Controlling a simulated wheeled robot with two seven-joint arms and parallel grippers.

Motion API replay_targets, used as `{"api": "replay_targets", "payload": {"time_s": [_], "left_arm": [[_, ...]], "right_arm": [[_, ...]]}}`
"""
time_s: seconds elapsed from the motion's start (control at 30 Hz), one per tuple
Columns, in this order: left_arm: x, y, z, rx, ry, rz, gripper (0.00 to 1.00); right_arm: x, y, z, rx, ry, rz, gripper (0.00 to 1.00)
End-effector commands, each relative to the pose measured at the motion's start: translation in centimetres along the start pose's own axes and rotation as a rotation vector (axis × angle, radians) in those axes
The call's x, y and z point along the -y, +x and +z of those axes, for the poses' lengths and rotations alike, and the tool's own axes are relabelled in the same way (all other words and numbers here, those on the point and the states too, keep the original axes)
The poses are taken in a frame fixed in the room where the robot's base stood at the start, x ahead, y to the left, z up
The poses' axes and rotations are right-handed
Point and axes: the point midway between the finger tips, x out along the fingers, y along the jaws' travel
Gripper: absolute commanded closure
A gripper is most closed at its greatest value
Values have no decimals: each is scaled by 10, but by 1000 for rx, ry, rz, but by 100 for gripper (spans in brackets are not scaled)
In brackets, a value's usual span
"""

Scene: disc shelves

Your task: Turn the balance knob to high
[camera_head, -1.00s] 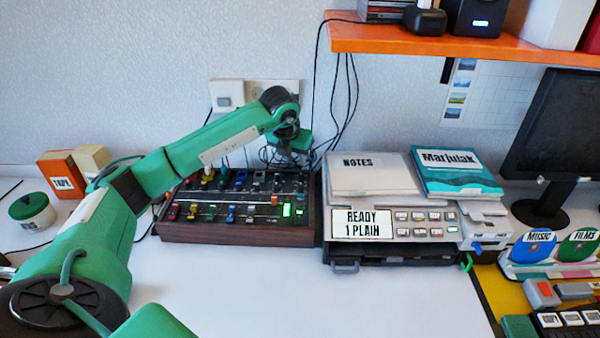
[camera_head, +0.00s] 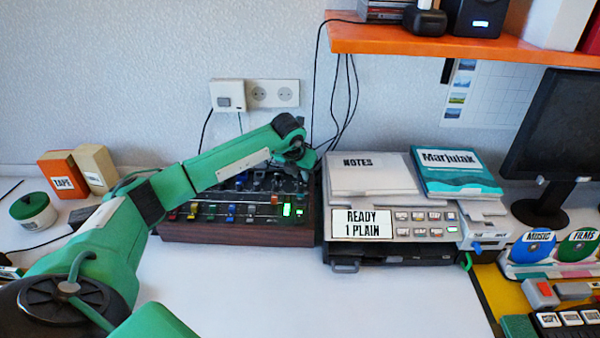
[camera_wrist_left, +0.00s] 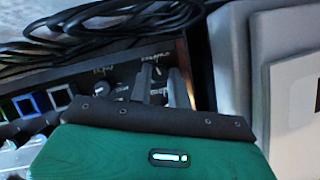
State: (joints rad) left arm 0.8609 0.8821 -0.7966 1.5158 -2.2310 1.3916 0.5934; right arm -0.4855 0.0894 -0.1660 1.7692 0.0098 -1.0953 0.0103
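The mixer (camera_head: 238,233) is a dark panel in a wooden frame, with rows of coloured knobs and a lit green display. My left gripper (camera_head: 297,164) is over its back right part in the head view, and the arm covers much of the upper rows. In the left wrist view, the two grey fingers of this gripper (camera_wrist_left: 162,88) point down at the black panel (camera_wrist_left: 120,72) with a narrow gap between them. Dark knobs and small white lettering lie near the fingertips. I cannot read which one is the balance knob, or tell whether the fingers touch it.
A grey machine (camera_head: 392,228) marked READY 1 PLAIN stands close to the mixer's right side, with a NOTES stack (camera_head: 372,175) on it. Black cables (camera_wrist_left: 110,22) lie behind the mixer. An orange shelf (camera_head: 400,42) hangs above right. The front table is clear.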

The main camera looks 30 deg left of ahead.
Motion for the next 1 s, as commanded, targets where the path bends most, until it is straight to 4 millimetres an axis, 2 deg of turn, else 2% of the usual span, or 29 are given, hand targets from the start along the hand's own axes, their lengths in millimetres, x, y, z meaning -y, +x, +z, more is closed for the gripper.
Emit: {"api": "replay_targets", "payload": {"time_s": [0.2, 0.3, 0.4, 0.7, 0.73, 0.77, 1.0], "left_arm": [[-1, 1, 0, -1, 32, -14, 100], [-1, 1, 0, -1, 80, -34, 100], [-1, 1, 0, -1, 115, -48, 100], [-1, 0, 0, -1, 126, -52, 100], [-1, 0, 0, -1, 126, -52, 78], [-1, 0, 0, -1, 126, -52, 72], [-1, 0, 0, 0, 125, -52, 72]], "right_arm": [[0, 1, 0, 7, 0, 0, 100], [2, -15, -11, -13, 0, -3, 100], [2, -20, -12, -13, 1, -4, 100], [2, -21, -10, -6, 3, -3, 100], [2, -21, -10, -6, 3, -3, 100], [2, -21, -10, -6, 3, -3, 100], [1, -20, -11, -8, 3, -3, 100]]}}
